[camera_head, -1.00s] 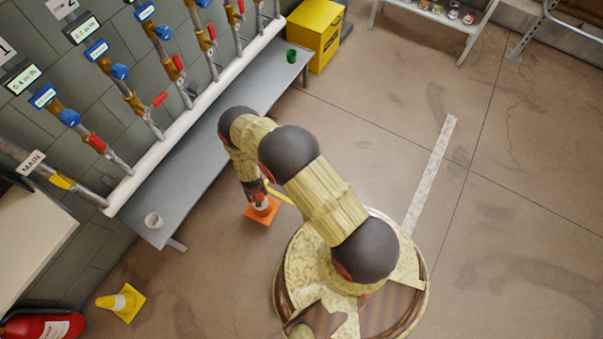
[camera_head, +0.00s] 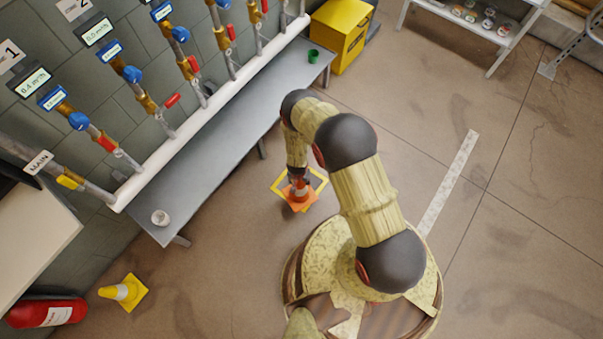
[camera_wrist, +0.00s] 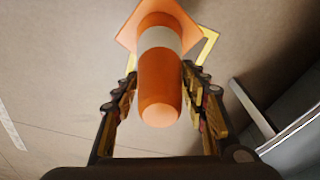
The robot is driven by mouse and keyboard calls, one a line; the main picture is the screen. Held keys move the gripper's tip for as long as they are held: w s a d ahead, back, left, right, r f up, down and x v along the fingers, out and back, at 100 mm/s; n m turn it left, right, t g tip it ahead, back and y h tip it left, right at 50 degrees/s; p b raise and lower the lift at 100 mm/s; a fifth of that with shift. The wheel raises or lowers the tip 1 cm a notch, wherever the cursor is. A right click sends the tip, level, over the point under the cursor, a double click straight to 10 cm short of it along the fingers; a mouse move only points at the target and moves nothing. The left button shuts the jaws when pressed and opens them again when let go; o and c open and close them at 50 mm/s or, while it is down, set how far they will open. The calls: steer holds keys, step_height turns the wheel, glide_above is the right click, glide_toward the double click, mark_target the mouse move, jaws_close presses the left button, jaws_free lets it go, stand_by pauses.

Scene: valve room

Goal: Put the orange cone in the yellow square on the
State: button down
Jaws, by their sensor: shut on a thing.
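The orange cone (camera_head: 300,198) with a white band stands upright at the near side of the yellow square (camera_head: 318,178) outlined on the floor. In the head view its base overlaps the near corner of the outline. My gripper (camera_head: 298,181) is above the cone, shut on its upper part. In the wrist view the cone (camera_wrist: 160,75) lies between the two fingers of my gripper (camera_wrist: 160,105), and a part of the yellow outline (camera_wrist: 208,45) shows beyond its base. I cannot tell whether the base touches the floor.
A grey bench (camera_head: 215,138) runs under the wall pipes, with a white cup (camera_head: 160,217) and a green cup (camera_head: 313,56) on it. A yellow cone (camera_head: 124,292) and a red extinguisher (camera_head: 45,312) stand at lower left. A yellow box (camera_head: 340,35) stands behind.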

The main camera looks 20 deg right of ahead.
steer(key=w+d+f+b, duration=0.3)
steer(key=w+f+b, duration=0.7)
steer(key=f, duration=0.1)
steer(key=shift+f, duration=0.25)
stand_by(0.3)
steer(key=c, duration=1.1)
jaws_free()
steer(key=shift+f, duration=0.1)
steer(key=shift+o, duration=0.5)
